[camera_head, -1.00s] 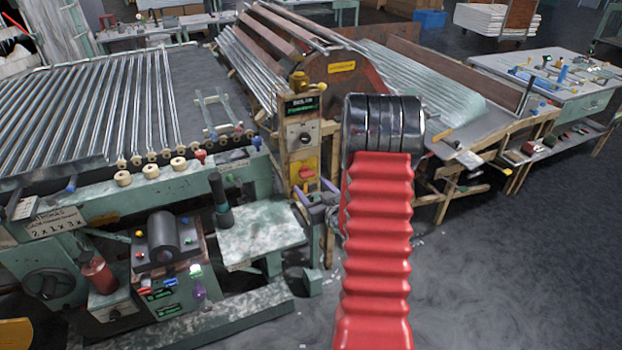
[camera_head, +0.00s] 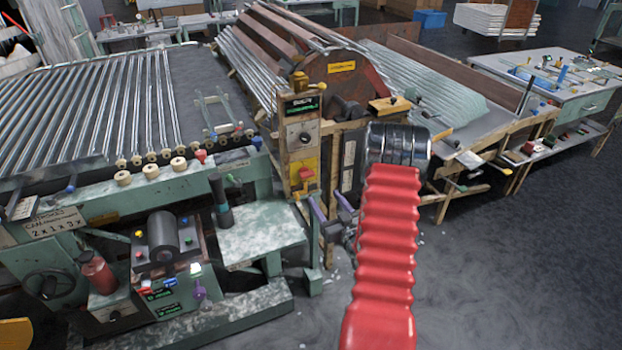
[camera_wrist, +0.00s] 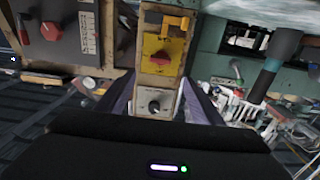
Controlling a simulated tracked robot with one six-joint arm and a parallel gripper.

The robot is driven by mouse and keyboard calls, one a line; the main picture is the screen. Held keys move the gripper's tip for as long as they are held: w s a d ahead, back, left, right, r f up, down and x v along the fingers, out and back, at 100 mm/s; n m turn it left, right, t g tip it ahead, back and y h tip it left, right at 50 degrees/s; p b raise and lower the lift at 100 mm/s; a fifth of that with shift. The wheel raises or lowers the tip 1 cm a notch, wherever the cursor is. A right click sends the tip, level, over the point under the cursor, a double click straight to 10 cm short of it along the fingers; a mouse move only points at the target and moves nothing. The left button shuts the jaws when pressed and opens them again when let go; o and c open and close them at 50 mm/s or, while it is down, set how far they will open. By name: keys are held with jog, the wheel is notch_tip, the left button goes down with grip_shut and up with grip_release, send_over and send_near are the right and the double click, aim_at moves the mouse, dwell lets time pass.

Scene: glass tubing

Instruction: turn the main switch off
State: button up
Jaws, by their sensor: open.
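A wooden control post holds a red rotary switch on a yellow plate (camera_head: 305,175), which looks like the main switch; its label is too small to read. The red knob also shows in the wrist view (camera_wrist: 162,57), lying crosswise on its plate. A dark round knob on a pale plate (camera_head: 304,138) sits above it in the head view and shows nearer my gripper in the wrist view (camera_wrist: 154,106). My gripper (camera_head: 327,202) has purple fingers, open and empty, beside and below the yellow plate. In the wrist view the fingers (camera_wrist: 160,108) stand on both sides of the post.
A grey box with another red knob (camera_wrist: 50,31) is beside the post. A green bench (camera_head: 260,236) with a dark upright cylinder (camera_head: 221,202) stands left. Tubing racks (camera_head: 90,110) lie behind. Floor at right (camera_head: 500,270) is clear.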

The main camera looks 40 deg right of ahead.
aim_at(309, 176)
jog(key=x, duration=1.3)
jog(key=shift+c, duration=0.5)
